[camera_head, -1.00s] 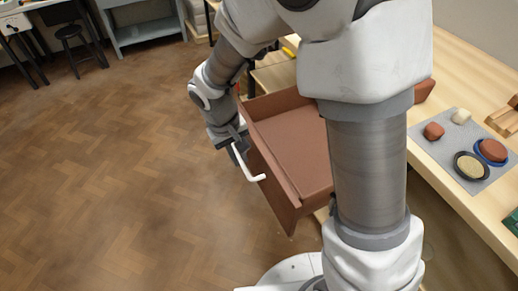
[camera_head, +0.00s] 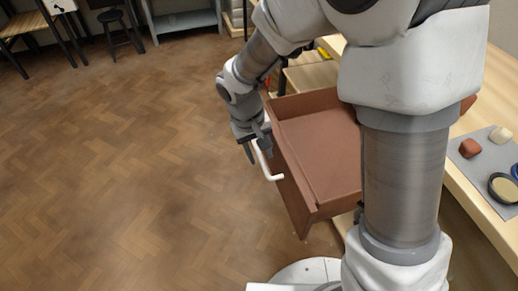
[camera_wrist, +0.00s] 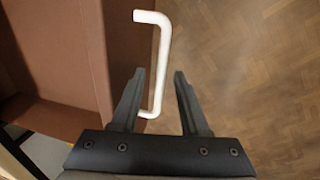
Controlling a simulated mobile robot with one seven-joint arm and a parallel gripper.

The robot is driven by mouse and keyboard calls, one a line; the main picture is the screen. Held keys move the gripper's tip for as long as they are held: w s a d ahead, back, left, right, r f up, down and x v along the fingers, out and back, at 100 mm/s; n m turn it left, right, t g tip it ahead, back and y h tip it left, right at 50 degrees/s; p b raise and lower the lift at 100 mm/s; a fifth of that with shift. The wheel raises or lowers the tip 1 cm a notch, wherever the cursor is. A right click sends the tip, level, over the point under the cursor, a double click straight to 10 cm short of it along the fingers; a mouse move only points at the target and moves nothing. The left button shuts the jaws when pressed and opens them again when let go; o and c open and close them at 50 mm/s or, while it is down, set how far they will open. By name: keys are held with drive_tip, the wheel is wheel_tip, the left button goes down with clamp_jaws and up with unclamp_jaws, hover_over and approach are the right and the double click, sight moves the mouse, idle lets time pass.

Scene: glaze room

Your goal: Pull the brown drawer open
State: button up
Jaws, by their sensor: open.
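The brown drawer (camera_head: 318,148) stands well out from the bench, its empty inside showing. It also fills the left of the wrist view (camera_wrist: 52,50). Its white bar handle (camera_head: 269,166) is on the front panel, facing left. My gripper (camera_head: 258,153) is open at the far end of the handle. In the wrist view, the handle (camera_wrist: 161,55) runs up from between the two spread fingers of my gripper (camera_wrist: 159,74). My arm hides the drawer's right part.
The wooden bench (camera_head: 468,186) is on the right, with a grey mat (camera_head: 470,173) bearing clay lumps and a dish. A black stool (camera_head: 118,30) and a grey-blue shelf unit (camera_head: 183,22) stand at the back. The parquet floor (camera_head: 130,170) left of the drawer is clear.

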drive_tip(key=a+r+p, duration=0.1)
drive_tip(key=r+p, duration=0.1)
drive_tip(key=r, duration=0.6)
drive_tip(key=s+a+r+p, duration=0.1)
drive_tip(key=a+r+p, duration=0.1)
drive_tip(key=r, duration=0.7)
drive_tip(key=shift+p, duration=0.3)
drive_tip(key=shift+r, duration=0.1)
drive_tip(key=s+d+r+m+t+y+p, duration=0.1)
drive_tip(key=s+d+r+m+t+p, duration=0.1)
drive_tip(key=s+d+r+p, duration=0.3)
drive_tip(key=s+d+r+m+t+y+p, duration=0.1)
drive_tip(key=s+d+r+p, duration=0.5)
drive_tip(key=d+r, duration=0.7)
drive_tip(key=shift+s+d+r+m+t, duration=0.3)
drive_tip(key=shift+s+m+t, duration=0.2)
drive_tip(key=shift+s+t, duration=0.4)
drive_tip(key=shift+d, duration=0.1)
